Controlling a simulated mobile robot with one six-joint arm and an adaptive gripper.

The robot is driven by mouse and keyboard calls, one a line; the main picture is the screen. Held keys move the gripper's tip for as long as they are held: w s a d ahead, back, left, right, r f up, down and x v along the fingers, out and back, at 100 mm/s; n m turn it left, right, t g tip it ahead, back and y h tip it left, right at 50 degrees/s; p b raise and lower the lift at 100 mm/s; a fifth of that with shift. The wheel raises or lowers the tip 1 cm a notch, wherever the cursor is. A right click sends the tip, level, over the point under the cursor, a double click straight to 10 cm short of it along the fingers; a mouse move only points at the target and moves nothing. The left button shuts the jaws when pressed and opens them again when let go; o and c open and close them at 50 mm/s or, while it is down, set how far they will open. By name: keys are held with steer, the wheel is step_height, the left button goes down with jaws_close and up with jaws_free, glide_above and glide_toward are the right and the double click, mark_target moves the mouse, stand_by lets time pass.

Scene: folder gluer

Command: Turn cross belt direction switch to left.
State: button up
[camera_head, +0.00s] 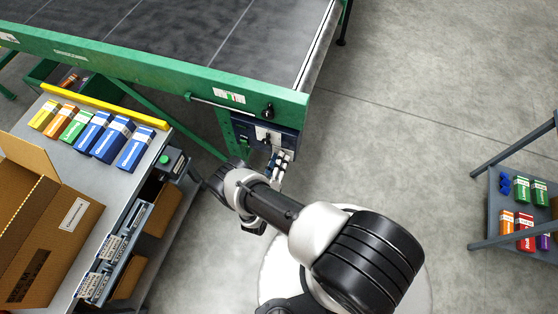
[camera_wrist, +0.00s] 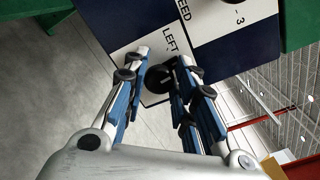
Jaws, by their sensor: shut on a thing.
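The cross belt direction switch is a round black knob (camera_wrist: 158,78) with a pale mark, beside the word LEFT on a white plate of a dark blue panel (camera_wrist: 245,45) in the wrist view. My gripper (camera_wrist: 156,80) is shut on this knob, with a blue-backed finger on either side of it. In the head view the panel (camera_head: 287,133) hangs under the green conveyor frame at its right corner. My gripper (camera_head: 279,162) is at its lower part. The knob is too small to make out there. The rest of the plate's lettering is partly hidden by the fingers.
A green-framed conveyor with a dark belt (camera_head: 190,35) fills the top left. A grey table (camera_head: 100,172) with several small boxes, an open carton (camera_head: 60,240) and a green button (camera_head: 164,159) stands left. A grey rack (camera_head: 490,215) stands right.

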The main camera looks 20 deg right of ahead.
steer(key=shift+f+n, duration=0.1)
steer(key=shift+n, duration=3.7)
steer(key=o, duration=1.1)
steer(key=shift+c, duration=0.2)
steer(key=shift+a, duration=0.1)
steer(key=v, duration=1.2)
